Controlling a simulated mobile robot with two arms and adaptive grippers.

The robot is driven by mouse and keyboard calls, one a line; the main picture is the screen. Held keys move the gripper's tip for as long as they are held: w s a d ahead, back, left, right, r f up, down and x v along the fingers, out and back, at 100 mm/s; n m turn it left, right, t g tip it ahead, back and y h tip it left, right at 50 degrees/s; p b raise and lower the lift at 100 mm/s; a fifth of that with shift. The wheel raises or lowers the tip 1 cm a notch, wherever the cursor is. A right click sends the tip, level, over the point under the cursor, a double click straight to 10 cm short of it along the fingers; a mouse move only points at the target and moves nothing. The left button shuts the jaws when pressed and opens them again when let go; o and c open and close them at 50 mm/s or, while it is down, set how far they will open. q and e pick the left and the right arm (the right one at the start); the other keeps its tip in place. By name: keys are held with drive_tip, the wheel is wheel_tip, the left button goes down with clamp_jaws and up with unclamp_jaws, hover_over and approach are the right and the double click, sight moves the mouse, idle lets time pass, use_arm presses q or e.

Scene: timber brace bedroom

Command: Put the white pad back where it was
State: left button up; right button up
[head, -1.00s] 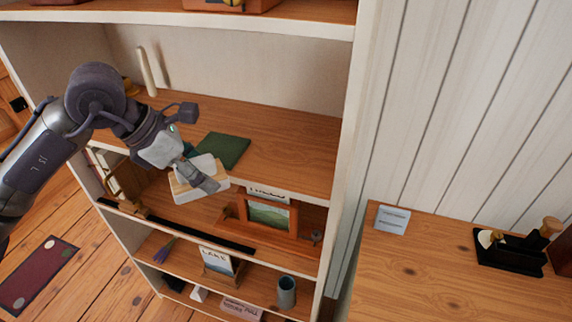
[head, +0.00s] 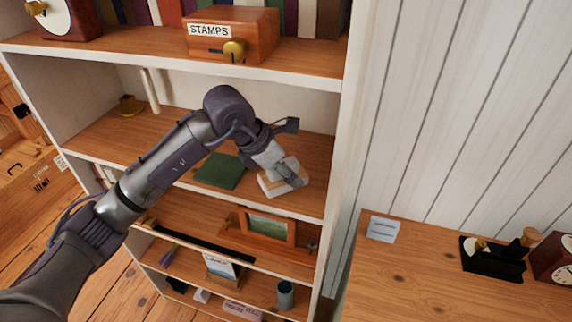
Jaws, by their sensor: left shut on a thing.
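My left gripper (head: 290,178) is shut on the white pad (head: 268,187), a pale block with a tan patch on top. The gripper covers part of the pad. It holds the pad at the front right of the second shelf (head: 120,137), right of a dark green book or pad (head: 221,171) that lies flat there. I cannot tell whether the white pad touches the shelf board. My right gripper is not in view.
A wooden STAMPS box (head: 232,36) and a clock (head: 66,18) stand on the shelf above. A framed picture (head: 268,227) stands below. A white post (head: 151,92) rises at the back left. The desk (head: 440,285) is at the right.

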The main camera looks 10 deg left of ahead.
use_arm(q)
drive_tip(key=shift+f, duration=0.25)
drive_tip(key=shift+s+a, duration=0.1)
drive_tip(key=shift+a, duration=0.05)
drive_tip(key=shift+f+b, duration=0.2)
drive_tip(key=shift+b, duration=0.1)
drive_tip(key=o, duration=1)
drive_tip(key=shift+r, duration=0.1)
